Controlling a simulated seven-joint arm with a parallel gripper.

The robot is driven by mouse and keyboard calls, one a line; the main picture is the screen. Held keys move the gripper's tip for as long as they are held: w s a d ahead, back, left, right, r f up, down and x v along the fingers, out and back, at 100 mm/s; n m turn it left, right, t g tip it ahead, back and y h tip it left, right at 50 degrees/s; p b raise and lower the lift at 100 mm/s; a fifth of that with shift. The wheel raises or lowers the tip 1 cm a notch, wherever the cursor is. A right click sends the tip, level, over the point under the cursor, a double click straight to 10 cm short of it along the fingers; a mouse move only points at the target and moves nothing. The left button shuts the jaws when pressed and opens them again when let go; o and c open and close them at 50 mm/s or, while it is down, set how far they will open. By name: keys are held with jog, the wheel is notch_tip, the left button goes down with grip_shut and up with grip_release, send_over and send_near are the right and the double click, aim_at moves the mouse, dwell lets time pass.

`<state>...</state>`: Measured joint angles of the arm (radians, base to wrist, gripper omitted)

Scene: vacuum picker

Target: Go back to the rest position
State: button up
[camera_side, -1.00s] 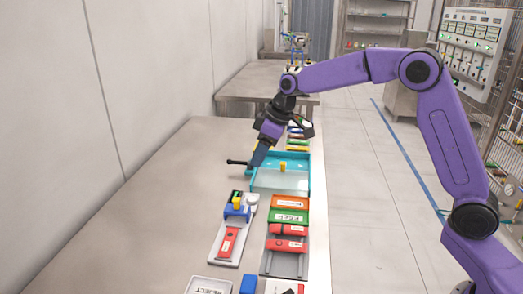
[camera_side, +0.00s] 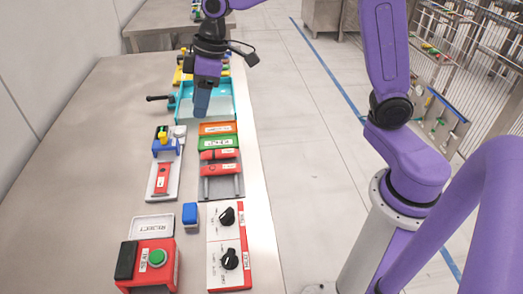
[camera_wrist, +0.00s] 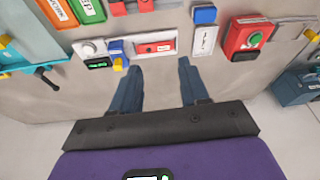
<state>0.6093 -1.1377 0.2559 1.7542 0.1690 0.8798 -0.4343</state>
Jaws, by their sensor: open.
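My gripper (camera_side: 200,104) hangs at the end of my purple arm in the side view, in front of part of the teal tray (camera_side: 231,112). The wrist view shows its two blue-grey fingers (camera_wrist: 159,68) wide apart with only bare grey table between them, so it is open and empty. The tips seem to be above the table, though the exact height is unclear. No marker for a rest position shows.
A blue fixture with a yellow piece (camera_side: 163,138) stands on a white plate. Orange, green and red blocks (camera_side: 218,155) line the right side. A red box with a green button (camera_side: 157,257) and a knob panel (camera_side: 229,245) are nearer. The left tabletop is clear.

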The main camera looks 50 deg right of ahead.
jog(key=s+d+f+n, duration=0.1)
jog(key=s+d, duration=0.2)
jog(key=s, duration=0.6)
jog(key=s+d+f+g+h, duration=0.1)
jog(key=s+d+f, duration=0.1)
jog(key=s, duration=0.8)
jog(key=s+d+f+n+h, duration=0.1)
jog(key=s+d, duration=0.3)
jog(key=s, duration=0.5)
jog(key=shift+s+d+f+n+g, duration=0.15)
jog(key=shift+d+f+n+g, duration=0.05)
jog(key=shift+d+n+g, duration=0.1)
